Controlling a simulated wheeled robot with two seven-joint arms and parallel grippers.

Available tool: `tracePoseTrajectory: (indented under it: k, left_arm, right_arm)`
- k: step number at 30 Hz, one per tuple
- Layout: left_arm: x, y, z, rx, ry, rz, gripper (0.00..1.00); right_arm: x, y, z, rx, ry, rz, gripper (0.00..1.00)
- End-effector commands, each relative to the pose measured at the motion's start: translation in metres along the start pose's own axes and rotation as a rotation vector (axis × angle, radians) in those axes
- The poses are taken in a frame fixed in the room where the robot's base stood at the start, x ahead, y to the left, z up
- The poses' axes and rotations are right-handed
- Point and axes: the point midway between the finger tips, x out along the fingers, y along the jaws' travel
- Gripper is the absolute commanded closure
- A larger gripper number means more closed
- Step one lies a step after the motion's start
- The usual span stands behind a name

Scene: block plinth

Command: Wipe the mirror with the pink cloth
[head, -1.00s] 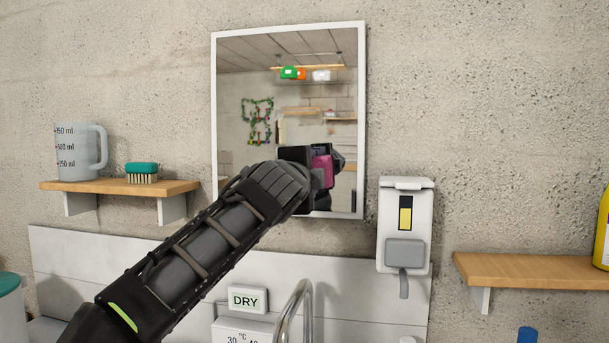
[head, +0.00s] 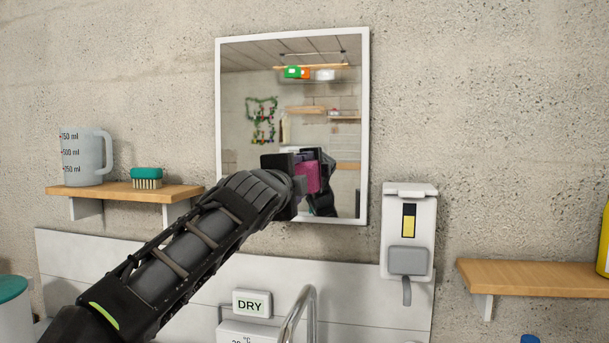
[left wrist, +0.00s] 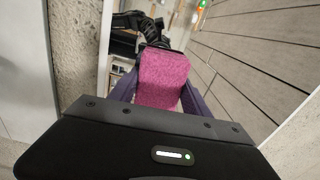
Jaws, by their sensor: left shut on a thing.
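The mirror (head: 240,80) hangs on the concrete wall in a white frame. My left gripper (head: 298,178) is in front of its lower part. In the left wrist view the gripper (left wrist: 160,95) is shut on the pink cloth (left wrist: 163,78), which sits between its purple fingers. In the head view a pink patch (head: 308,178) shows beside the gripper, close to the mirror. I cannot tell whether the cloth touches the glass. The mirror reflects part of my arm. My right gripper is not in view.
A soap dispenser (head: 408,230) hangs right of the mirror. A left shelf (head: 125,191) holds a measuring jug (head: 86,157) and a green brush (head: 146,178). A right shelf (head: 535,275) carries a yellow bottle (head: 604,240). A curved tap (head: 300,310) and a DRY sign (head: 251,303) are below.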

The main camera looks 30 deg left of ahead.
Motion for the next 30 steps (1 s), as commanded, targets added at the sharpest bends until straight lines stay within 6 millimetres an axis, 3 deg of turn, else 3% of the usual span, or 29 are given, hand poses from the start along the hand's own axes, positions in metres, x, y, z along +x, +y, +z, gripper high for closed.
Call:
tracePoseTrajectory:
  k: [11,24,30]
  left_arm:
    - [0.001,0.002,0.005,0.002,-0.006,0.003,0.77]
    - [-0.001,-0.004,0.038,0.002,-0.005,0.004,0.77]
    - [-0.001,-0.001,0.043,0.0,-0.004,0.003,0.77]
  right_arm:
    - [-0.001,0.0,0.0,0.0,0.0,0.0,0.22]
    - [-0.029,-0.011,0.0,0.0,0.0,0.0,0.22]
    - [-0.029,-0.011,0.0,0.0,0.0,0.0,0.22]
